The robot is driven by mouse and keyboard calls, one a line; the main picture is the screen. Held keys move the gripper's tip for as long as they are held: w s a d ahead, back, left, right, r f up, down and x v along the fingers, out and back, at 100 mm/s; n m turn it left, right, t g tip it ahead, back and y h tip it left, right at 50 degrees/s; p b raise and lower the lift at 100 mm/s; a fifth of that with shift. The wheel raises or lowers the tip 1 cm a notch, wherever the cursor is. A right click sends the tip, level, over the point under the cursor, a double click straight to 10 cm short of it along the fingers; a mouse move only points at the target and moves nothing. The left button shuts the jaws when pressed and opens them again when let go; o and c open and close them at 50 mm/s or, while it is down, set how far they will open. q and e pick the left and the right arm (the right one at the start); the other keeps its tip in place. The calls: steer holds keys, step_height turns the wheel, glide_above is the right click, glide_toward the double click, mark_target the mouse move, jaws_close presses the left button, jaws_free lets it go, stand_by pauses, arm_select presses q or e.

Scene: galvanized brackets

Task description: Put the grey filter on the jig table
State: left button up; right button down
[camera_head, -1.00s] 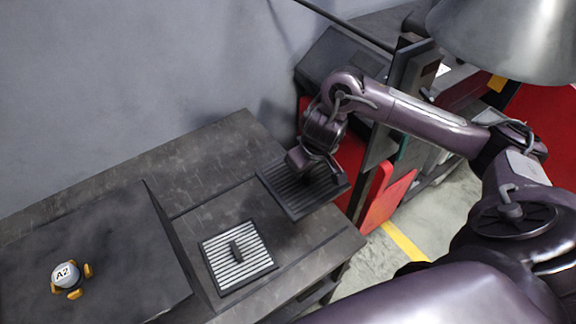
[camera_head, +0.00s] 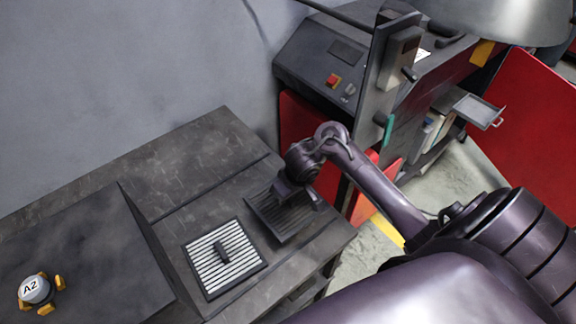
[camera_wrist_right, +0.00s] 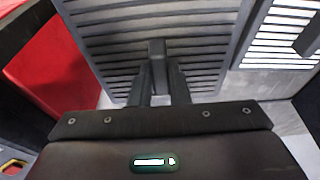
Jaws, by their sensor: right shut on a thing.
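A dark grey slatted filter (camera_head: 277,222) is at the right end of the dark table (camera_head: 190,165), in the head view. My right gripper (camera_head: 296,192) is above it. In the right wrist view the gripper (camera_wrist_right: 161,88) is shut on the upright handle of this filter (camera_wrist_right: 205,45). I cannot tell whether the filter touches the table top or hangs just above it. A second filter (camera_head: 210,270), with pale slats, a dark frame and a dark handle, lies flat on the table to its left. My left gripper is not in view.
A raised dark block (camera_head: 85,250) on the left carries a round A2 marker (camera_head: 34,290) with yellow feet. A dark machine (camera_head: 320,60) with a red button stands behind. Red panels (camera_head: 300,135) stand by the table's right edge. The table's back strip is bare.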

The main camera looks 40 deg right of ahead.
mark_target(288, 204)
step_height(288, 204, down, 4)
steer(key=shift+f+b, duration=0.15)
steer(key=shift+b, duration=0.95)
steer(key=shift+f, duration=0.1)
steer(key=shift+f, duration=0.15)
steer(key=c, duration=1.4)
jaws_free()
steer(key=shift+o, duration=0.2)
steer(key=p+v, duration=0.7)
steer(key=v, duration=0.3)
steer(key=shift+r, duration=0.25)
steer(key=shift+v, duration=0.85)
steer(key=shift+s, duration=0.1)
